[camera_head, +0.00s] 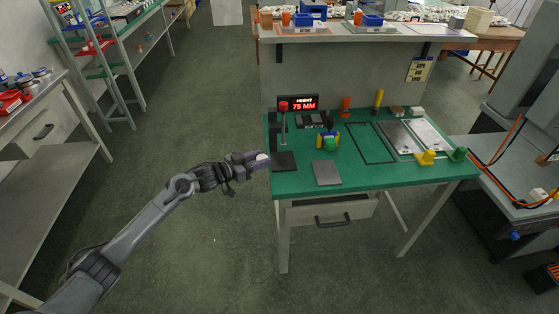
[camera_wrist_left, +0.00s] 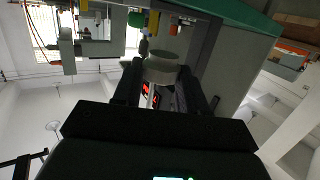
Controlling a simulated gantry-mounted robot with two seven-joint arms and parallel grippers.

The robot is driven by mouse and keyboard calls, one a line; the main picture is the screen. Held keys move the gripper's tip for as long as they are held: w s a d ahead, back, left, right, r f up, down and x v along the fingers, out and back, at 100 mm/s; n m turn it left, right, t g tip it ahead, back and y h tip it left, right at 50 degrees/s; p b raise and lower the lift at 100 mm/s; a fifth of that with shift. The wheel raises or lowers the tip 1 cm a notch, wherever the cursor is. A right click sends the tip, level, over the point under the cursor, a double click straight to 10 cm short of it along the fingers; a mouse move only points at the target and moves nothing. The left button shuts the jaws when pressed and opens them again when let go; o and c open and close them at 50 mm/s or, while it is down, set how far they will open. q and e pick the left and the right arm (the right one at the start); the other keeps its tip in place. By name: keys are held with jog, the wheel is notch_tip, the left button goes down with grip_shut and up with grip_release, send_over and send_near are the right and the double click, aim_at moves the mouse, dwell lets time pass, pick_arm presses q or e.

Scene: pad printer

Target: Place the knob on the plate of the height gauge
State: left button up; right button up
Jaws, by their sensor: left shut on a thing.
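The height gauge (camera_head: 283,122) stands at the left end of the green table, a slim post with a red top. A dark square plate (camera_head: 284,161) lies at its foot, and its display (camera_head: 298,103) reads "HEIGHT 75 MM". My left gripper (camera_head: 261,158) is at the table's left edge, just left of the dark plate, shut on a small pale knob (camera_head: 262,156). In the left wrist view the knob (camera_wrist_left: 161,69) is a grey-white round piece between the two dark fingers. My right gripper is not in view.
A grey square pad (camera_head: 326,173) lies right of the dark plate. The table's front right is mostly clear.

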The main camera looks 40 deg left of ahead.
pick_arm(q)
jog(key=b, duration=0.3)
send_over(279, 162)
jog(key=shift+d, duration=0.1)
notch_tip(279, 162, down, 3)
jog(key=shift+f+b, duration=0.1)
jog(key=shift+b, duration=0.65)
jog(key=shift+f, duration=0.2)
jog(key=shift+f, duration=0.15)
jog(key=o, duration=1)
